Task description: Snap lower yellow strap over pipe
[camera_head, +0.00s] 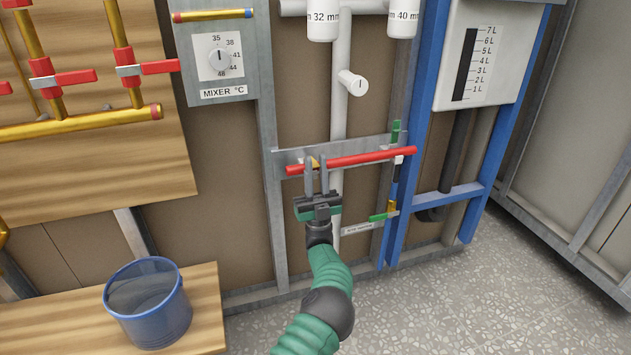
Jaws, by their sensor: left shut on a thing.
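My left gripper (316,162) reaches up from the bottom of the view to the grey cross rail. Its two grey fingers are around a small yellow piece, the yellow strap (315,163), mostly hidden by the fingers. A red pipe (365,158) lies across the front of the rail, slightly tilted, and passes right by the fingertips. A white vertical pipe (339,120) runs down just right of the gripper. Another small yellow piece (391,206) is lower right, beside a green tab (378,217). My right gripper is not in view.
A blue frame (411,130) stands to the right, with a white tank (488,50) above. A mixer panel (219,60) is at upper left, beside red-handled brass pipes (80,122). A blue bucket (148,310) stands on a wooden bench (50,325). The speckled floor at right is clear.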

